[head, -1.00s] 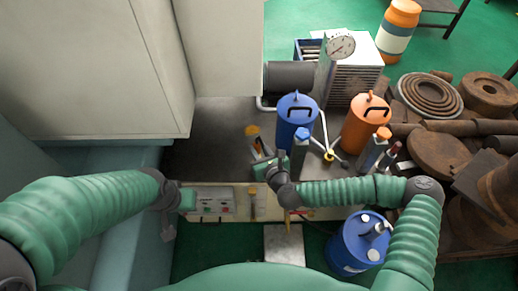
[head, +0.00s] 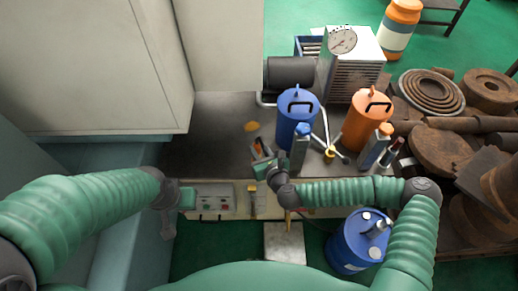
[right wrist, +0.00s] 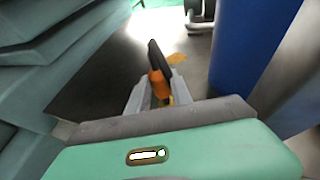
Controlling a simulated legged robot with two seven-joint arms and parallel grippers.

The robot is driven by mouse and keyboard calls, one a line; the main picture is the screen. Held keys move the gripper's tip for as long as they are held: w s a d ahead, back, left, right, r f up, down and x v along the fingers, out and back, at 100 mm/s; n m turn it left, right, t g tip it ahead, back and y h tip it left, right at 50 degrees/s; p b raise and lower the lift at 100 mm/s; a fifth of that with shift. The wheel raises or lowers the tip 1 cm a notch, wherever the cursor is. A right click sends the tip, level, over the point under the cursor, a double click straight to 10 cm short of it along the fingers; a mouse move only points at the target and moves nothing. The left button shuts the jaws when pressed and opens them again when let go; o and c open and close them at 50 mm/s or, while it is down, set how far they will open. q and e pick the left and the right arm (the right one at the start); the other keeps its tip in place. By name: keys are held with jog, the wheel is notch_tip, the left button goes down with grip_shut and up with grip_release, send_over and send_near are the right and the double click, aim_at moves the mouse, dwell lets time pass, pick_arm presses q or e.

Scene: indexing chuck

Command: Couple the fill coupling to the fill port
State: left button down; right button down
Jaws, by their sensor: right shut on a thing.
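My right gripper (head: 261,150) is over the dark worktop, left of the blue canister. In the right wrist view its two grey fingers (right wrist: 159,92) are shut on an orange and black piece (right wrist: 157,78), which I take for the fill coupling. The black end of that piece points up and away from the palm. I cannot make out the fill port for certain. My left gripper (head: 170,218) hangs at the worktop's left front, away from these things, and its fingers do not show clearly.
A blue canister (head: 297,122) and an orange canister (head: 364,122) stand on the worktop (head: 215,145). A yellow-hubbed fitting with pale arms (head: 330,152) lies between them. A control panel (head: 213,200) is at the front edge. A flat orange patch (head: 252,126) lies beyond my right gripper.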

jog(key=c, duration=1.1)
grip_release()
jog(key=p+v, duration=0.8)
jog(key=v, duration=0.8)
jog(key=shift+s+d, duration=0.15)
jog(key=shift+s, duration=0.2)
